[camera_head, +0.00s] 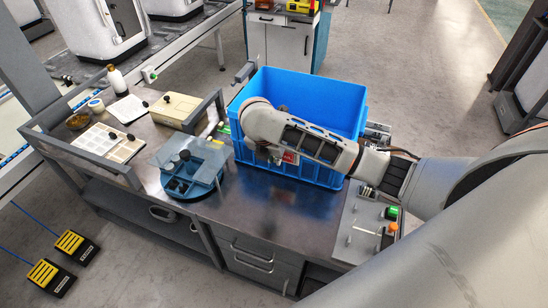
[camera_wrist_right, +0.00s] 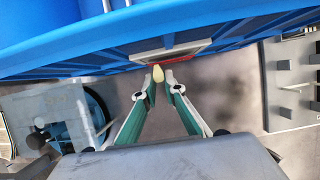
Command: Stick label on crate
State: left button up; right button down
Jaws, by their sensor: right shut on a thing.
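The blue crate (camera_head: 318,92) stands upright on the dark metal workbench. Its front wall (camera_wrist_right: 120,52) spans the top of the right wrist view. A red and white patch (camera_head: 290,157) is on the wall facing me; it also shows in the right wrist view (camera_wrist_right: 172,55). My right gripper (camera_wrist_right: 162,84) is close in front of this wall, just below the patch. Its fingertips are close around a small pale yellow thing (camera_wrist_right: 158,73); I cannot tell whether this is the label or whether it touches the crate. In the head view my arm hides most of this gripper. My left gripper is not in view.
A round blue holder with clear covers (camera_head: 190,166) stands left of the crate. A beige box (camera_head: 182,110), a pale tray (camera_head: 108,143) and a white bottle (camera_head: 117,79) are farther left. A control panel (camera_head: 364,235) is at the right. The bench front (camera_head: 258,205) is clear.

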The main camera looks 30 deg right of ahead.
jog(key=shift+w+d, duration=0.15)
dwell(0.4)
jog(key=shift+w+d, duration=0.15)
dwell(0.7)
jog(key=shift+d, duration=0.1)
dwell(0.6)
jog(key=c, duration=2)
grip_release()
jog(key=o, duration=0.4)
jog(key=shift+o, duration=0.2)
